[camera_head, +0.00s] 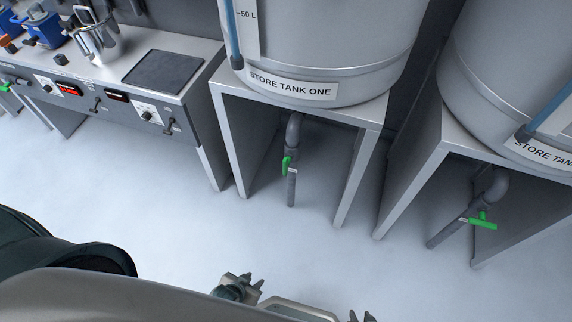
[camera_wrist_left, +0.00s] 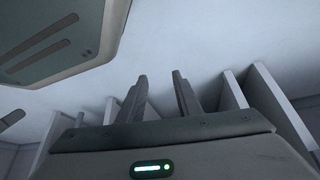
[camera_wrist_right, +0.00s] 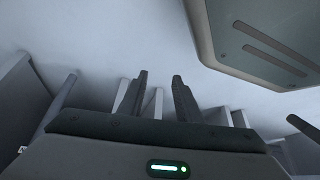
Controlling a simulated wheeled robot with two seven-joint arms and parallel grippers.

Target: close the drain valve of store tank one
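Store tank one (camera_head: 318,45) is a large grey cylinder on a metal stand. A grey drain pipe (camera_head: 292,190) bends down under it. Its drain valve has a green handle (camera_head: 287,165), which lies roughly along the pipe. My left gripper (camera_head: 250,283) is low in the head view, nearer to me than the valve and apart from it. In the left wrist view its fingers (camera_wrist_left: 160,80) are spread with nothing between them. My right gripper (camera_head: 361,317) shows only its tips at the bottom edge; in the right wrist view its fingers (camera_wrist_right: 160,80) are apart and empty.
A second store tank (camera_head: 500,80) stands at the right, with its own green valve handle (camera_head: 483,220) crosswise to its pipe. A bench (camera_head: 190,60) with a pot (camera_head: 97,38) and a dark plate (camera_head: 163,71) is at the left. The pale floor (camera_head: 200,235) before the stands is clear.

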